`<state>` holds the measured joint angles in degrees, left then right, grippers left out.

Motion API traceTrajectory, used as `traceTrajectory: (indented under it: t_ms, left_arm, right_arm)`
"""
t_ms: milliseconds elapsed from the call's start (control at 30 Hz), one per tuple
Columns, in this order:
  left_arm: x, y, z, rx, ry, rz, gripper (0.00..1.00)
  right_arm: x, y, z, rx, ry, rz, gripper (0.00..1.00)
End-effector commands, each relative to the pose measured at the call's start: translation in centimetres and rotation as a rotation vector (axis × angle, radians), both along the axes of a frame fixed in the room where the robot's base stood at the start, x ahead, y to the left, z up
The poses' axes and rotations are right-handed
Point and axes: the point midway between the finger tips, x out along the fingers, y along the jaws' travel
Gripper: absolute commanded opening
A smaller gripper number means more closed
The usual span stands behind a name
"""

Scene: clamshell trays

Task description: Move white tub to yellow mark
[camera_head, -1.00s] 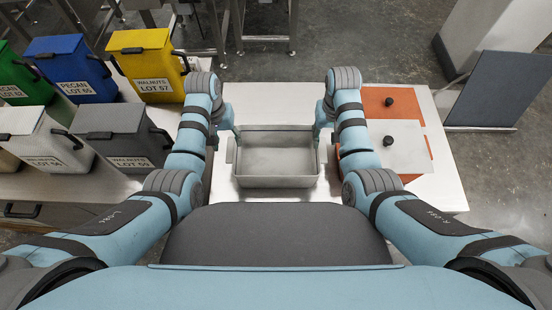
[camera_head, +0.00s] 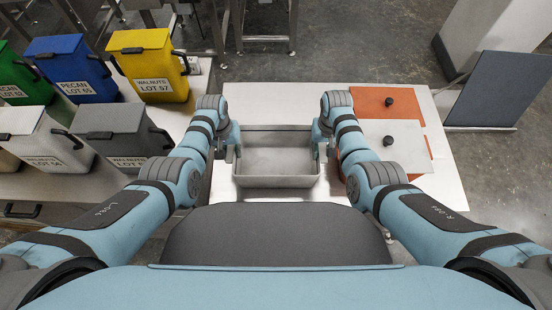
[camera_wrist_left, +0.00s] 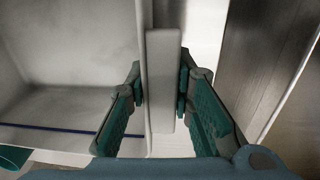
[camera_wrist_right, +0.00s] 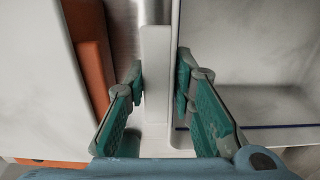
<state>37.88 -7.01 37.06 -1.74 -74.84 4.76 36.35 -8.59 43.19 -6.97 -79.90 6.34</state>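A pale grey-white open tub (camera_head: 277,181) stands on the light table in front of me, empty as far as I can see. It shows in the left wrist view (camera_wrist_left: 70,60) and the right wrist view (camera_wrist_right: 260,50), with a dark blue line inside. My left gripper (camera_head: 232,152) is at its left side; the fingers (camera_wrist_left: 162,88) stand open on both sides of an upright side tab (camera_wrist_left: 163,70). My right gripper (camera_head: 322,150) is at its right side, its fingers (camera_wrist_right: 160,88) likewise open around the other tab (camera_wrist_right: 155,70). I see no yellow mark.
Right of the tub lie an orange panel (camera_head: 372,103) and a white panel (camera_head: 380,150) with black knobs. Labelled bins stand at the left, including yellow (camera_head: 145,68), blue (camera_head: 68,72) and grey (camera_head: 118,140). A dark board (camera_head: 498,88) stands beyond the table's right edge.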

Motion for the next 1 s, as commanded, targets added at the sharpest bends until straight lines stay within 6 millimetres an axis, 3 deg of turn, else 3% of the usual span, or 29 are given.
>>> traceTrajectory:
  t_ms: [67, 367, 700, 1000]
  left_arm:
    - [0.0, 0.0, 0.0, 0.001, 0.000, 0.000, 0.00]
    - [0.0, 0.1, 0.3, 0.002, 0.000, 0.000, 0.00]
    - [0.0, 0.1, 5.0, 0.003, 0.000, 0.000, 0.00]
    - [0.0, 0.2, 5.1, 0.004, 0.000, 0.000, 0.00]
  right_arm:
    - [0.0, 0.0, 0.0, -0.001, 0.000, 0.000, 0.00]
    - [0.0, -0.1, 0.3, -0.002, 0.000, 0.000, 0.00]
    - [0.0, -0.1, 5.1, -0.003, -0.001, 0.000, 0.00]
    - [0.0, -0.1, 5.1, -0.003, 0.000, 0.000, 0.00]
